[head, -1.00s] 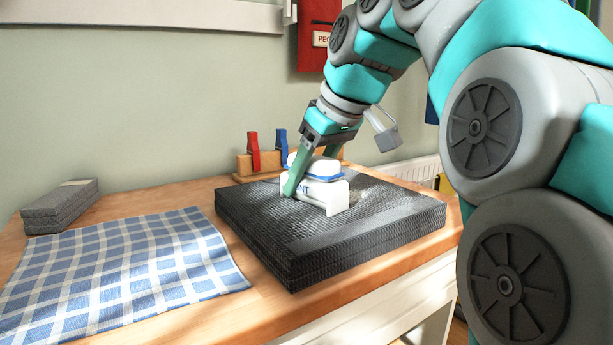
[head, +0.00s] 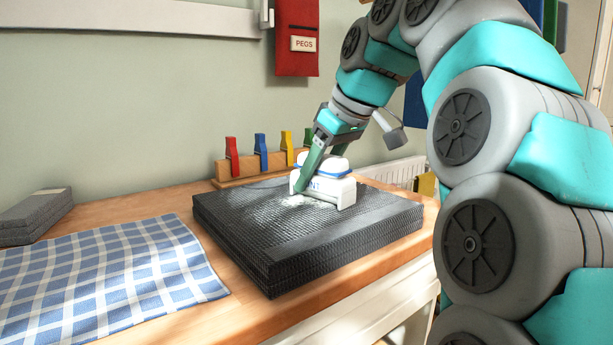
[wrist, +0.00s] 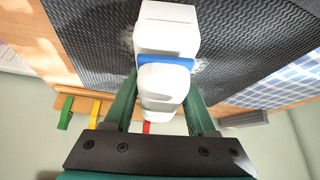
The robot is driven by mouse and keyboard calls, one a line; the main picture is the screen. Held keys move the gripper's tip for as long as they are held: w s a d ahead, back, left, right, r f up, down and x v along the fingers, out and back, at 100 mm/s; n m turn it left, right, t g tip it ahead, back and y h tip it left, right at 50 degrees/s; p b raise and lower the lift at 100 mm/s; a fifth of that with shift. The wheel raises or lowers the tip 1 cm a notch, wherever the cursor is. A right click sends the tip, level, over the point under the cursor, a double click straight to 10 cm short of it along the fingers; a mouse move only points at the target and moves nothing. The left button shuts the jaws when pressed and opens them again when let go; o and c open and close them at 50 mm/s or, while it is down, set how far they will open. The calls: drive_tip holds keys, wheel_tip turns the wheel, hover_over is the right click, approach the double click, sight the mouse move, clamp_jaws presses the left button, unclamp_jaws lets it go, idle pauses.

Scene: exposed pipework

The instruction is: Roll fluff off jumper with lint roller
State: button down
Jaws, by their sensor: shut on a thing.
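A dark grey folded jumper (head: 300,262) lies on the wooden table, with pale fluff (head: 294,203) on its top near the roller. My gripper (head: 312,172) is shut on the white lint roller (head: 336,190), which has a blue band and lettering on its side. The roller rests on or just above the jumper's top, right of its middle; exact contact is unclear. In the wrist view the roller (wrist: 165,88) sits between the green fingers, with the jumper (wrist: 240,45) behind it and whitish fluff around its edges.
A blue checked cloth (head: 105,275) and a grey folded stack (head: 35,215) lie to the left. A wooden rack (head: 235,168) with several coloured pegs stands behind the jumper. A red pouch marked PEGS (head: 297,40) hangs on the wall. A white radiator (head: 395,170) is at right.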

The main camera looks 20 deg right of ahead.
drive_tip(key=shift+w+d+f+p, duration=0.15)
drive_tip(key=shift+w+d, duration=0.25)
drive_tip(key=shift+d, duration=0.75)
drive_tip(key=shift+w+d+r+p, duration=0.1)
drive_tip(key=shift+w+d+p, duration=0.2)
drive_tip(key=shift+d, duration=0.85)
drive_tip(key=shift+a+f, duration=0.1)
